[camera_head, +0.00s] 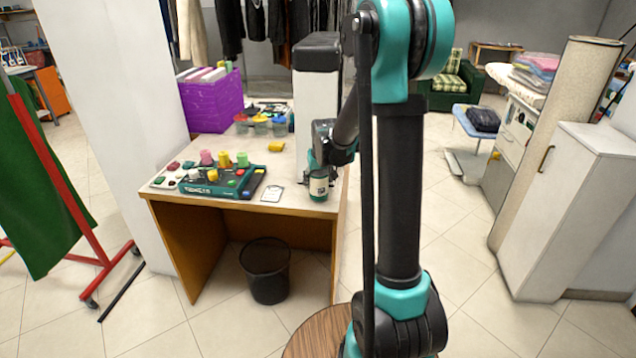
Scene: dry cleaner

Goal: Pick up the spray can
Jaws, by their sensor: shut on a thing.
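The spray can (319,187) is a small dark green cylinder with a pale label. It is upright at the front right edge of the wooden table (222,207). My gripper (320,168) comes down on it from above and is shut on its upper part. The top of the can is hidden by the gripper. I cannot tell whether the can's base touches the tabletop or is just above it.
A teal case with colourful pieces (222,184) and a small white card (272,194) lie left of the can. A yellow item (292,146), several jars and a purple crate (211,104) are farther back. A black bin (265,271) stands below.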

